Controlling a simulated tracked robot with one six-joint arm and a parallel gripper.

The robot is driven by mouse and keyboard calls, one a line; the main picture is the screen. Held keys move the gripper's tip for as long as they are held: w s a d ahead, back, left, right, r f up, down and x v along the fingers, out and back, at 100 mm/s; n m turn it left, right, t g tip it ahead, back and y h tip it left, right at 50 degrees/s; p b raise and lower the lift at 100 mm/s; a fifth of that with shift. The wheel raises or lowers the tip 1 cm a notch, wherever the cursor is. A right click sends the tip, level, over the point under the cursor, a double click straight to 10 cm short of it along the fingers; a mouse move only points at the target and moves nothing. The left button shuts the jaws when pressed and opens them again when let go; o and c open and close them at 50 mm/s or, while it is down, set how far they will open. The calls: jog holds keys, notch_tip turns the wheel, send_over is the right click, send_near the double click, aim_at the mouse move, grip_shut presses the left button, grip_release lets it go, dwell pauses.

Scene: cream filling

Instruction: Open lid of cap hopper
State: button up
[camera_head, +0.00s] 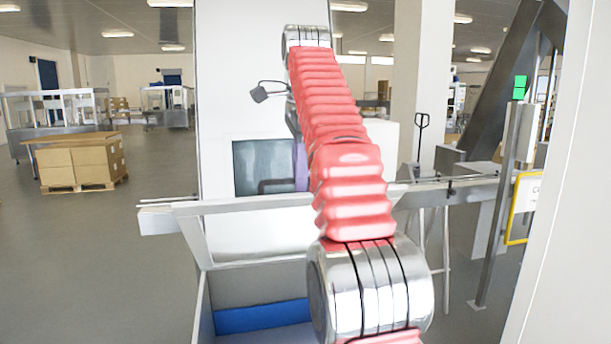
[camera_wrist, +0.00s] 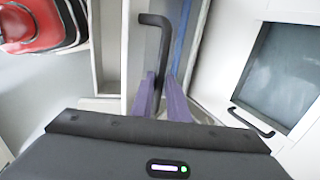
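A white cabinet-like machine front (camera_head: 270,228) with a dark window (camera_head: 262,165) stands ahead in the head view. I cannot tell which part is the cap hopper's lid. In the wrist view, the purple fingers of my gripper (camera_wrist: 161,84) are on either side of a dark bent handle bar (camera_wrist: 154,20). The bar runs down between the fingers; whether they press on it is not clear. A second dark handle (camera_wrist: 250,122) lies beside the window (camera_wrist: 285,75). In the head view, my gripper (camera_head: 300,165) is mostly hidden behind my red arm.
A metal rail (camera_head: 240,204) crosses in front of the machine. A pale panel (camera_head: 570,200) stands close on the right. Boxes on a pallet (camera_head: 82,163) are far left, with open grey floor around them. A blue strip (camera_head: 262,316) shows low down.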

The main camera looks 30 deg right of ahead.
jog(key=o, duration=0.4)
jog(key=shift+c, duration=0.2)
jog(key=shift+c, duration=0.4)
